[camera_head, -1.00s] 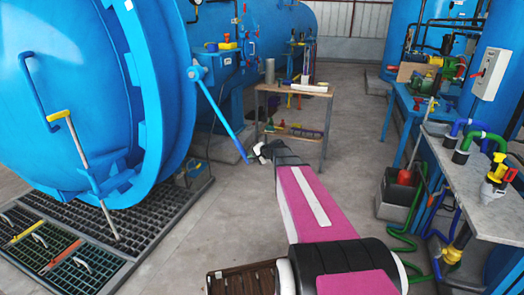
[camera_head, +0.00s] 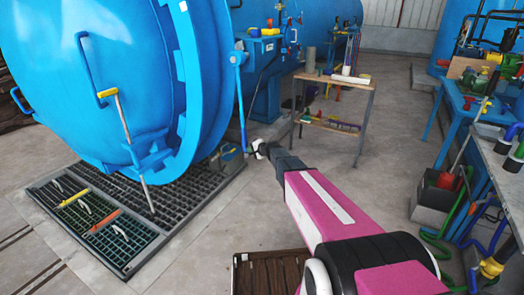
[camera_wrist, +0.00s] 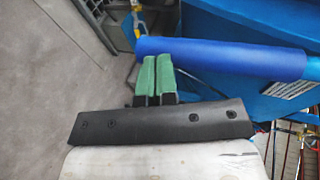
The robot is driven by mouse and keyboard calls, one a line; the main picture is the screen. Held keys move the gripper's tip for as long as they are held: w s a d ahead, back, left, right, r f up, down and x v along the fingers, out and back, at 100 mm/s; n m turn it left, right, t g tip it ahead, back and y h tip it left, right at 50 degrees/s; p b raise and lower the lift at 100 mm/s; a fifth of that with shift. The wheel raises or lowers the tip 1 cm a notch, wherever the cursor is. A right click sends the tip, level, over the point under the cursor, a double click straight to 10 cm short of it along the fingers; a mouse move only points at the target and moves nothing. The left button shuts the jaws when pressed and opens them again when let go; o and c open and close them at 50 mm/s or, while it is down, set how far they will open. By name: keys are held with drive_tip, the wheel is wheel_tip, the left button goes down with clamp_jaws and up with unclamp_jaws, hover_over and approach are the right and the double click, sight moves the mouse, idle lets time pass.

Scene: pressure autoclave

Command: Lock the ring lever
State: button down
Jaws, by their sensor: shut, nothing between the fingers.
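The ring lever is a long blue bar (camera_head: 240,105) on the right side of the big blue autoclave door ring (camera_head: 205,85). It hangs nearly straight down from its pivot in the head view. My gripper (camera_head: 260,149) is at the lever's lower end. In the wrist view, the lever's blue rounded grip (camera_wrist: 225,60) lies crosswise at the tips of my green fingers (camera_wrist: 156,62). The fingers are together, with nothing between them. They overlap the bar in the picture; I cannot tell whether they touch it.
A floor grating (camera_head: 190,205) with colored-handled tools lies below the door. A small wooden table (camera_head: 336,80) stands behind my gripper. A workbench (camera_head: 500,165) with hoses is at the right. Open floor lies between them.

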sight(246, 146)
drive_tip(key=w+a, duration=0.2)
drive_tip(key=a, duration=0.1)
drive_tip(key=shift+w+a+f, duration=0.15)
drive_tip(key=shift+w+a, duration=0.1)
drive_tip(key=shift+w, duration=0.05)
drive_tip(key=shift+w+a, duration=0.5)
drive_tip(key=shift+w, duration=0.1)
drive_tip(key=shift+a, duration=0.1)
drive_tip(key=shift+r, duration=0.2)
drive_tip(key=shift+s+d, duration=0.4)
drive_tip(key=s+d, duration=1.1)
drive_tip(key=shift+f, duration=0.15)
drive_tip(key=shift+s+d, duration=0.1)
